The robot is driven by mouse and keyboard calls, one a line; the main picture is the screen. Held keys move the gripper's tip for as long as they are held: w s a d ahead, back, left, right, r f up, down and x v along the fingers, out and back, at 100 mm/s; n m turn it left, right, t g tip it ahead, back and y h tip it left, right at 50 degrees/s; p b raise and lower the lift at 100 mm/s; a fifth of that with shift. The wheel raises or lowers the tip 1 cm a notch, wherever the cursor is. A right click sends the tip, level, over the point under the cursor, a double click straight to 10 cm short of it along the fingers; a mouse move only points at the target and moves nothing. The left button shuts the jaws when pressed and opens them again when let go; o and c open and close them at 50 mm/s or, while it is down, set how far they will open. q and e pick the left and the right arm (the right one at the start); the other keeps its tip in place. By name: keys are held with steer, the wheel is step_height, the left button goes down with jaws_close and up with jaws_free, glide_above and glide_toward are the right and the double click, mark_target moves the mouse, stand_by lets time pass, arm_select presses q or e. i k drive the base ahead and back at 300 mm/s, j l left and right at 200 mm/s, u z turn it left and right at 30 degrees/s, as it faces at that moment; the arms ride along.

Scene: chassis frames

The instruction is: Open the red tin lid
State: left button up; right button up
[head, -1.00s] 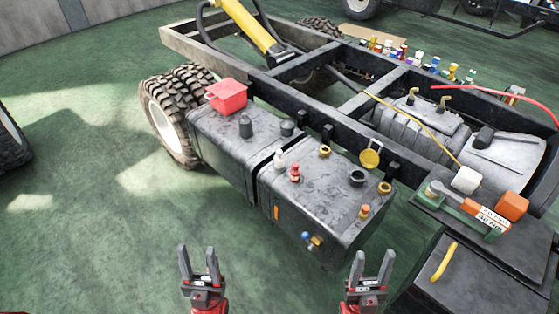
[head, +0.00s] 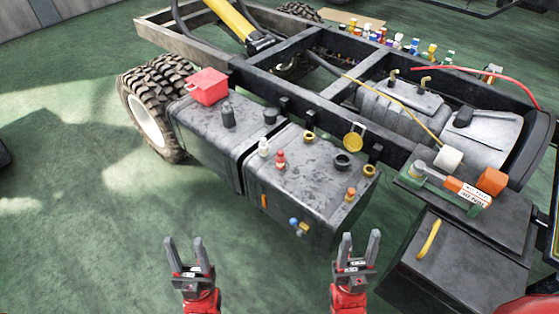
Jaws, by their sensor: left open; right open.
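The red tin (head: 208,88) is a small box with a lid, sitting on top of the left dark tank (head: 190,118) near the big wheel. Its lid appears closed. My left gripper (head: 184,246) is open and empty, low in the head view, above the green floor in front of the tanks. It is well apart from the tin. My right gripper (head: 358,242) is open and empty, near the front of the right tank (head: 300,180), further from the tin.
A black cap (head: 228,116) stands on the left tank beside the tin. A large tyre (head: 150,110) stands behind left. Green floor (head: 80,220) at left is clear.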

mark_target(204, 79)
steer(key=i+j, duration=0.55)
steer(key=i+j+z, duration=0.1)
steer(key=i+j, duration=1)
steer(key=j, duration=0.2)
steer(key=i+j+z, duration=0.15)
steer(key=i+j, duration=0.4)
steer(key=j, duration=0.15)
